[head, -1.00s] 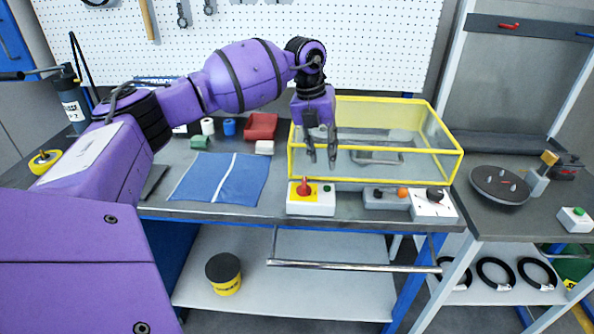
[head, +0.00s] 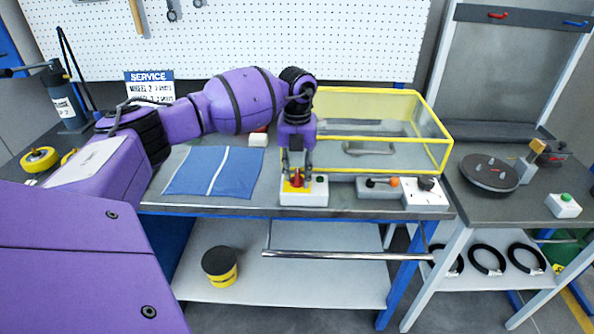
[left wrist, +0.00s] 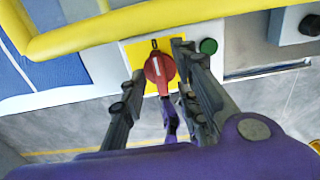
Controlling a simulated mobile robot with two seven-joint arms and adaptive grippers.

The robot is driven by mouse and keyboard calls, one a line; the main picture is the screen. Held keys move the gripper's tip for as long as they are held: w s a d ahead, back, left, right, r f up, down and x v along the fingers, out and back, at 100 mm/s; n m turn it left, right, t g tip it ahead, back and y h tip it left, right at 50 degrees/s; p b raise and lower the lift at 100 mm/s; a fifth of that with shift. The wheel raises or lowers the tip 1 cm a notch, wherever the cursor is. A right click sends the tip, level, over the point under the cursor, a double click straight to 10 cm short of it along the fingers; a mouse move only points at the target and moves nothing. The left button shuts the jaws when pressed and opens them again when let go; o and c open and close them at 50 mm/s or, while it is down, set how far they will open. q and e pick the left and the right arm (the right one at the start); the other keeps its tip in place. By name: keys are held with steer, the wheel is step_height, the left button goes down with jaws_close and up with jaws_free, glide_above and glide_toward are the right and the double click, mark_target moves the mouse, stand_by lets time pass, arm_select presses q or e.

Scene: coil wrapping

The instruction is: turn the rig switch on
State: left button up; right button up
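The red rotary switch (head: 297,181) sits on a yellow plate on a white box (head: 304,199) at the bench's front edge. In the left wrist view the red knob (left wrist: 160,69) has a white line pointing toward a "0" mark on the yellow plate (left wrist: 136,52). My left gripper (head: 297,172) points down over the switch. Its fingers stand open on either side of the knob, with a visible gap at the left finger. A green button (left wrist: 208,46) is just right of the right finger. My right gripper is not in view.
A yellow-framed clear guard (head: 375,140) stands right behind the switch box. A blue cloth (head: 212,171) lies to the left.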

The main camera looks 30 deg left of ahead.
arm_select(q)
jaws_close()
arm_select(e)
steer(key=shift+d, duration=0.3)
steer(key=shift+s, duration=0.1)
